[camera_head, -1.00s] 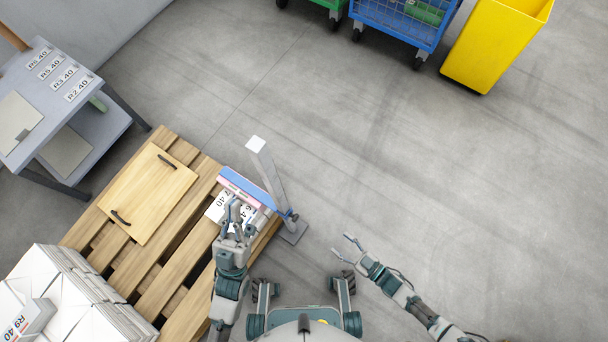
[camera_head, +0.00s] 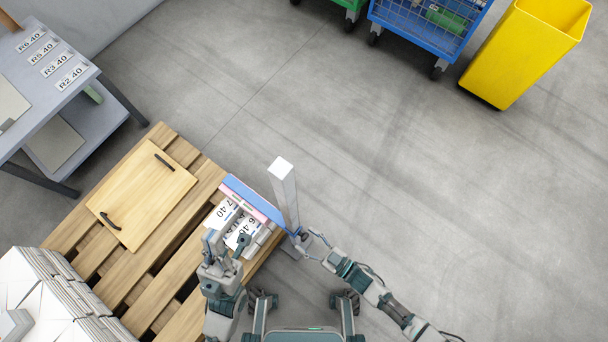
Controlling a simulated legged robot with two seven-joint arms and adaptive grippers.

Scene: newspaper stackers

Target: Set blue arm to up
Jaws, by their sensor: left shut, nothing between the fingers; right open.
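The blue arm (camera_head: 250,200) is a long flat bar with a pink strip along it. It runs from the upper left down to the grey post (camera_head: 284,200) at the pallet's right edge, beside white label cards. My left gripper (camera_head: 222,240) is shut and empty over the pallet, just left of the cards. My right gripper (camera_head: 312,242) is open, right beside the foot of the post and the blue arm's lower right end. I cannot tell whether it touches either of them.
The wooden pallet (camera_head: 178,268) carries a board with two black handles (camera_head: 142,196) and stacks of white paper (camera_head: 45,295). A grey table (camera_head: 40,75) stands at the upper left. A blue cart (camera_head: 420,30) and yellow bin (camera_head: 520,60) stand at the top right. The floor to the right is clear.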

